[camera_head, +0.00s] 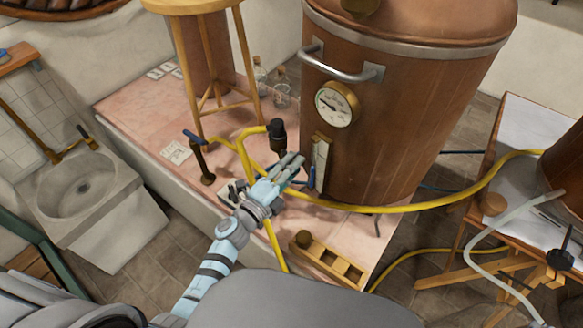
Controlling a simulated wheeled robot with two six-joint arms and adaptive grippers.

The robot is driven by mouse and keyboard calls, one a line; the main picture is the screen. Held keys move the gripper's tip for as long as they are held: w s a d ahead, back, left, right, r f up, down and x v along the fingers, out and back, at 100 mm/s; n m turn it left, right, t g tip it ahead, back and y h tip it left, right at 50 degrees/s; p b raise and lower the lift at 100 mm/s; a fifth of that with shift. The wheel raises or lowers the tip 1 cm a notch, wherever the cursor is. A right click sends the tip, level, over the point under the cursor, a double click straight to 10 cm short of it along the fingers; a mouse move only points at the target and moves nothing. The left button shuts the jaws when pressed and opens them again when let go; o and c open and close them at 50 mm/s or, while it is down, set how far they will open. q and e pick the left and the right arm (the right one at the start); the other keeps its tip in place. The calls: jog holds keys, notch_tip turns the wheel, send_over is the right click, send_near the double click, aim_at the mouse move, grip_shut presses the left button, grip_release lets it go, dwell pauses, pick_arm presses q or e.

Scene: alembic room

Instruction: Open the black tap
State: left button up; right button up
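A black tap-like fitting (277,132) stands upright at the end of a yellow hose, in front of the large copper vessel. My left gripper (291,164) reaches in from the lower left, with its fingertips just below the black fitting and close to the vessel's front. Whether the fingers touch the fitting cannot be made out, nor can the gap between them. A second black-handled part (87,136) sits on the brass pipe above the stone sink at the left. My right gripper is not in view.
The copper vessel (405,120) has a gauge (336,104) and a metal handle (345,66). Yellow hoses (420,205) cross the area. A wooden rack (328,262) lies on the pink platform's front; glass flasks (281,87) stand behind.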

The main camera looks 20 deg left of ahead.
pick_arm(q)
jog(key=shift+c, duration=0.5)
jog(key=shift+s, duration=0.1)
grip_shut()
